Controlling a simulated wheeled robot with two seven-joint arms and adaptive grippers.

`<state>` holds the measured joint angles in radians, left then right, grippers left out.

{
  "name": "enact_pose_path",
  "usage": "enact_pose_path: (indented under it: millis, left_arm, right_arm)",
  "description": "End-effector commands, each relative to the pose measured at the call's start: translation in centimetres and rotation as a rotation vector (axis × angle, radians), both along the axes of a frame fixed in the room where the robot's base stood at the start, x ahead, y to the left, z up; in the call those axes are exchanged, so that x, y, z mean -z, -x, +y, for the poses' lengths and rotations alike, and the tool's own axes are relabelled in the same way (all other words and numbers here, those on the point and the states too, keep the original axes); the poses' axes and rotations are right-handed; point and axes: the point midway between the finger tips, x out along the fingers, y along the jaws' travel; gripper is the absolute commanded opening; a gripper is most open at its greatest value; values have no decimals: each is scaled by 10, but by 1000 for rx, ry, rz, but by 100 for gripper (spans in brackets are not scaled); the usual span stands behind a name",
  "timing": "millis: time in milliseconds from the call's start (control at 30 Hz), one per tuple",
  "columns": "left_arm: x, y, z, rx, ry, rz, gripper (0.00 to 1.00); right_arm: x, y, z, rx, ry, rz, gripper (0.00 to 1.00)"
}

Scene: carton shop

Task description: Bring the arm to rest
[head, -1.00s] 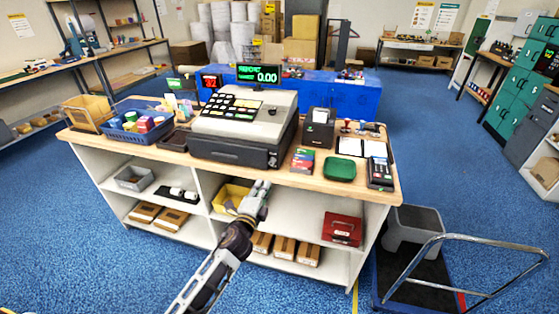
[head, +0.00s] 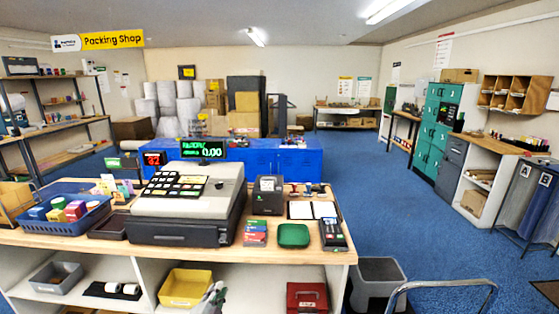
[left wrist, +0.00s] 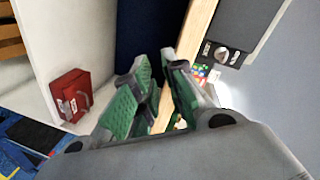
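My left gripper (head: 214,296) shows only by its fingers at the bottom of the head view, in front of the counter's lower shelf near the yellow bin. In the left wrist view its green-padded fingers (left wrist: 158,98) stand apart with nothing held between them. The rest of my left arm is out of the head view. My right gripper is in neither view.
The wooden counter (head: 268,252) is close in front and carries a cash register (head: 187,215). Below are a yellow bin (head: 185,287) and a red cash box (head: 307,297), also in the left wrist view (left wrist: 71,95). Blue floor (head: 385,215) is open at right.

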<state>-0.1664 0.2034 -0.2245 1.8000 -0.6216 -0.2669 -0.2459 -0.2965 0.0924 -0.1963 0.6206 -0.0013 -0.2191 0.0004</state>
Motion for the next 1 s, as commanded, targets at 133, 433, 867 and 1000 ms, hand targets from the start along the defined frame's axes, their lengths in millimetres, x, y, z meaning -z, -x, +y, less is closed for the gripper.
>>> enact_pose_path:
  millis: [133,433,867,1000]
  left_arm:
    - [62,8,8,-26,101,112,13]
    - [188,44,28,-119,291,340,13]
    - [352,149,57,-310,481,649,13]
    - [397,195,66,-379,519,743,13]
  right_arm:
    - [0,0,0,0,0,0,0]
    - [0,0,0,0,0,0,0]
    - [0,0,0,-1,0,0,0]
    - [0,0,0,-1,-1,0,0]
